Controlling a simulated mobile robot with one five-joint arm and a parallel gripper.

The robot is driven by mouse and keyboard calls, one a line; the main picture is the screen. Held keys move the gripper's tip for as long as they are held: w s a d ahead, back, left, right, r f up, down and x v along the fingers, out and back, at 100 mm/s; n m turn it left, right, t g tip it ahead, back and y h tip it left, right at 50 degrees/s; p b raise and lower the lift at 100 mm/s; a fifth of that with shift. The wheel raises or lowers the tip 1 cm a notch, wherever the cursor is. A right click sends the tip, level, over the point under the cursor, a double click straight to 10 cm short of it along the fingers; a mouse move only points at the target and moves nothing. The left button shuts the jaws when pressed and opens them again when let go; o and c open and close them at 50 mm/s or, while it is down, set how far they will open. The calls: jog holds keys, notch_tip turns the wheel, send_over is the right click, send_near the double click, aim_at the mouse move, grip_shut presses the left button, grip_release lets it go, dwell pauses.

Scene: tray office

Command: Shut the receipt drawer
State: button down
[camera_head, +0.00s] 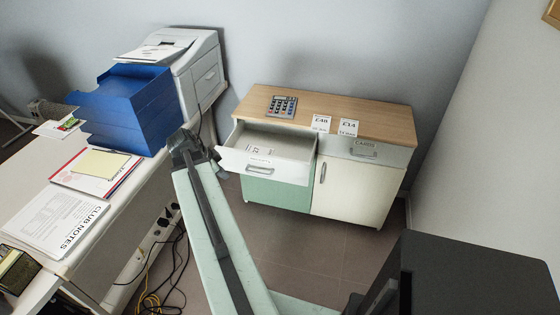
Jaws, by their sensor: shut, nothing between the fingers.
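The receipt drawer (262,166) is the pulled-out drawer at the upper left of the cabinet (395,121). It has a pale front with a label and a metal handle, and a paper slip lies inside. My gripper (182,136) shows at the far end of my arm, left of the drawer front in the picture and apart from it. It is shut and empty. Its fingertips are small and dark here, and its exact distance from the drawer is hard to tell.
A calculator (282,106) and two cards (322,123) lie on the cabinet top. A desk at left holds blue trays (135,108), a printer (200,72) and papers (58,222). Cables (160,270) lie on the floor by the desk. Floor before the cabinet is clear.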

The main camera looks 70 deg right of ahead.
jog(key=s+d+r+m+g, duration=0.2)
jog(key=s+d+m, duration=0.7)
jog(key=s, duration=0.5)
jog(key=n+b, duration=0.1)
jog(key=b, duration=0.7)
send_near(284, 163)
jog(key=shift+h, duration=0.3)
jog(key=s+f, duration=0.2)
jog(key=s+d+f, duration=0.1)
jog(key=s+f, duration=0.1)
jog(key=f, duration=0.1)
jog(key=shift+s, duration=0.25)
jog(key=shift+d+r, duration=0.1)
jog(key=shift+d, duration=0.35)
jog(key=w+d, duration=0.1)
jog(key=d, duration=1.8)
